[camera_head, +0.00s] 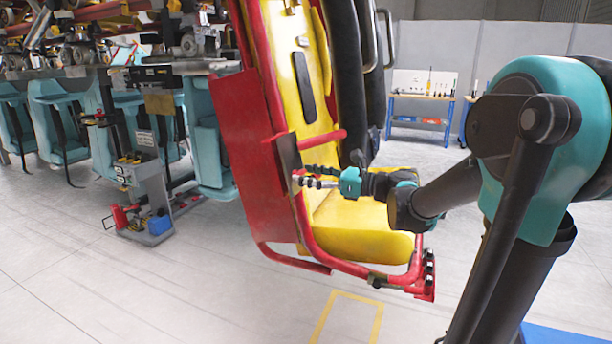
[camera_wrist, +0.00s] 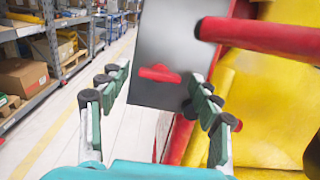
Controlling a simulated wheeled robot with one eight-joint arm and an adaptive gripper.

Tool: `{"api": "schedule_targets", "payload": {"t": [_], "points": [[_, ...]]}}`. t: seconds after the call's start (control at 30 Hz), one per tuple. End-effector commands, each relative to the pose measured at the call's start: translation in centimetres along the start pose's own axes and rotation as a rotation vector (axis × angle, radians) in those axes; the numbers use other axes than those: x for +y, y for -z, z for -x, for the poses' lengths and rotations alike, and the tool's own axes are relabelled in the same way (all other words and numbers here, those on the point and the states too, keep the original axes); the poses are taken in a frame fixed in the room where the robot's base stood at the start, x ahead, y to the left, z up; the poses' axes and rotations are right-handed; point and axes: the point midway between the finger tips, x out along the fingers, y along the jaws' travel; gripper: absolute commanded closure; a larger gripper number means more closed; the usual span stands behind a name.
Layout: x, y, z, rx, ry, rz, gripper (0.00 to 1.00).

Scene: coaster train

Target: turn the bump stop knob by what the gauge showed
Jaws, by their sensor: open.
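A red bar-shaped knob (camera_wrist: 159,73) sits on a grey plate (camera_wrist: 155,35) in the wrist view, its bar lying roughly level. It appears between and beyond the fingertips of my gripper (camera_wrist: 158,80), which is open, with one finger on each side and a gap to the knob. In the head view my gripper (camera_head: 318,176) reaches left to the side of the red and yellow coaster seat (camera_head: 360,230), near the dark plate (camera_head: 288,155) on its red frame. The knob is too small or hidden to make out there. I cannot make out a gauge in either view.
A thick red bar (camera_wrist: 255,38) juts across the upper right of the wrist view, close to the right finger. Shelving with boxes (camera_wrist: 22,78) stands at left beyond an aisle. A grey tool cart (camera_head: 145,200) stands left of the seat; the front floor is clear.

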Motion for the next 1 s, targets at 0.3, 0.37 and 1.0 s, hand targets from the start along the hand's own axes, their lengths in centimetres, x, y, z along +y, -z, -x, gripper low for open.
{"api": "schedule_targets", "payload": {"t": [0.3, 0.37, 1.0], "points": [[0.0, 0.01, -0.57, 0.0, 0.001, 0.0, 0.36], [0.0, 0.01, -0.57, 0.0, 0.001, 0.0, 0.36], [0.0, 0.01, -0.55, 0.0, -0.003, 0.014, 0.86]]}}
